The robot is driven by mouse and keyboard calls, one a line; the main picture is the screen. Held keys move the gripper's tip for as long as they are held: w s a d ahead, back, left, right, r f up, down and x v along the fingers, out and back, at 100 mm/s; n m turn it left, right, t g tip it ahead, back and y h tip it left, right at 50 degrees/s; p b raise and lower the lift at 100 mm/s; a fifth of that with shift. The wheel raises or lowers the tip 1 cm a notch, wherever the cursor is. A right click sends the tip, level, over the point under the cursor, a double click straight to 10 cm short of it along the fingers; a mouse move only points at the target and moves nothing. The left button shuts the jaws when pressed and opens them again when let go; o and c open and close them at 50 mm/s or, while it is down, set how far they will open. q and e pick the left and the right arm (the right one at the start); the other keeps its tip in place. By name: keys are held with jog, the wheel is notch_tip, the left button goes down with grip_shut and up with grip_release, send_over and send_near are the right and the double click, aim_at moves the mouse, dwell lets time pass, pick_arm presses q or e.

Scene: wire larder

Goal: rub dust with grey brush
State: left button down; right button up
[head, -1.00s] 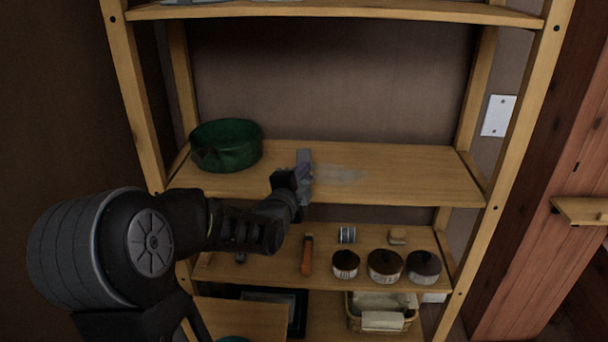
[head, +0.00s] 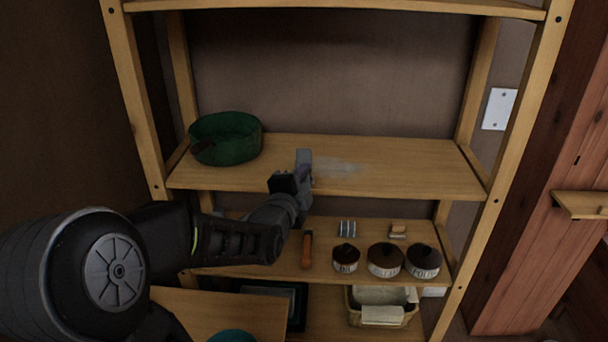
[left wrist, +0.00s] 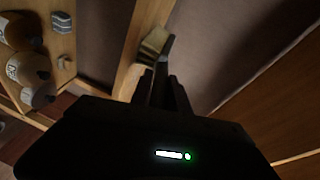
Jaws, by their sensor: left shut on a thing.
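The grey brush (head: 304,160) is held by my left gripper (head: 290,182) at the front part of the middle shelf (head: 400,170). In the left wrist view the brush (left wrist: 153,45) shows at the tips of my shut fingers (left wrist: 165,75), against the shelf edge. The dust (head: 340,168) is a pale smear on the shelf board, just right of the brush. The brush's underside is hidden, so I cannot tell whether it touches the board. My right gripper is in neither view.
A green round tub (head: 226,140) stands at the left of the same shelf. The lower shelf holds an orange-handled tool (head: 307,250), a striped tin (head: 347,228) and lidded jars (head: 385,260). A basket (head: 382,306) stands below. The middle shelf's right half is clear.

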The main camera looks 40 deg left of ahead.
pick_arm(q)
jog(key=shift+d, duration=0.2)
jog(key=shift+w+d, duration=1.05)
jog(key=shift+w, duration=0.05)
jog(key=shift+w+a+b, duration=0.6)
jog(key=shift+w+a, duration=0.15)
jog(key=shift+a, duration=0.05)
jog(key=shift+w+a+f+b, duration=0.1)
jog(key=shift+w+a+b, duration=0.25)
jog(key=shift+w+a, duration=0.4)
